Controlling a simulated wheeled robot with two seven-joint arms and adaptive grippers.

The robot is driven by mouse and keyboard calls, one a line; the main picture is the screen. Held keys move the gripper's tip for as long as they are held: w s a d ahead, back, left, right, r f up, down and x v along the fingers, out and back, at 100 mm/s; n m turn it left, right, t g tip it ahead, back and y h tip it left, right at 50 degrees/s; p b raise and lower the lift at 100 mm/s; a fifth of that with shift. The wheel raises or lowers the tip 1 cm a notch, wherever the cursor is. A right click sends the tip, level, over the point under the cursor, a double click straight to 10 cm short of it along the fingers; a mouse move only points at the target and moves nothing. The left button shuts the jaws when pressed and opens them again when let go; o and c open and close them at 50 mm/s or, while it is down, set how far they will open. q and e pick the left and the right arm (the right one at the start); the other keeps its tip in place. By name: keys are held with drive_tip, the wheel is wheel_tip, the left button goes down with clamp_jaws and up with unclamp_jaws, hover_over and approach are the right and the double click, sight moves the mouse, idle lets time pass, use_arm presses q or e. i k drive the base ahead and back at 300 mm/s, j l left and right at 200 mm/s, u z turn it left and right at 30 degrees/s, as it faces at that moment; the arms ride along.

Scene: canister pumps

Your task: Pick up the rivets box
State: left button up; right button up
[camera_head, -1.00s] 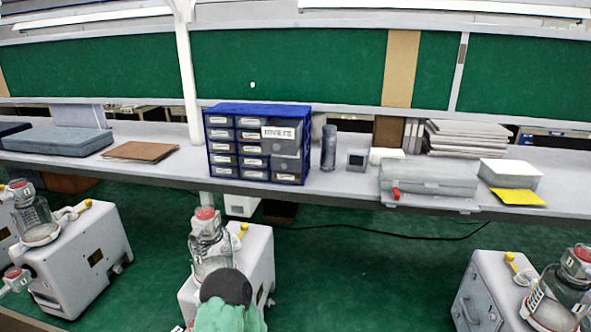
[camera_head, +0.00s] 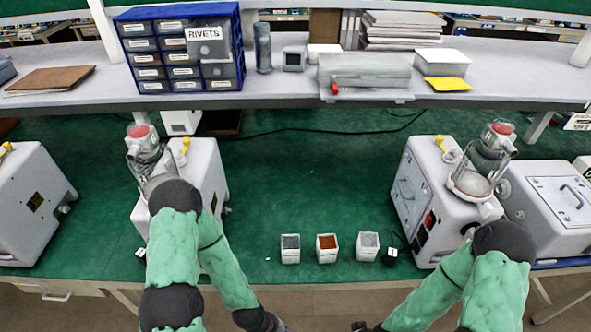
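A grey drawer box labelled RIVETS (camera_head: 207,48) sits at the upper right of the blue drawer cabinet (camera_head: 238,18) on the back shelf. It stands out in front of the other drawers. Three small open white boxes stand in a row on the green bench: one with dark grey contents (camera_head: 290,256), one with orange-brown contents (camera_head: 327,255), and one with light grey contents (camera_head: 367,253). My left gripper (camera_head: 277,327) and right gripper (camera_head: 359,327) barely show at the bottom edge, in front of the bench. Their fingers are mostly cut off.
Canister pumps on white housings stand left (camera_head: 208,168) and right (camera_head: 415,190) of the small boxes. The shelf (camera_head: 290,92) also holds a dark cylinder (camera_head: 263,50), a grey case (camera_head: 365,72) and a yellow pad (camera_head: 448,84). The green bench (camera_head: 310,185) between the pumps is mostly clear.

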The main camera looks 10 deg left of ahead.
sight(327, 247)
drive_tip(key=k+l+u, duration=0.1)
drive_tip(key=l+u, duration=0.3)
drive_tip(key=k+l+u, duration=0.2)
drive_tip(key=l+u, duration=0.15)
drive_tip(key=k+l+u, duration=0.2)
drive_tip(key=l+u, duration=0.2)
drive_tip(key=k+l+u, duration=0.35)
drive_tip(key=i, duration=0.1)
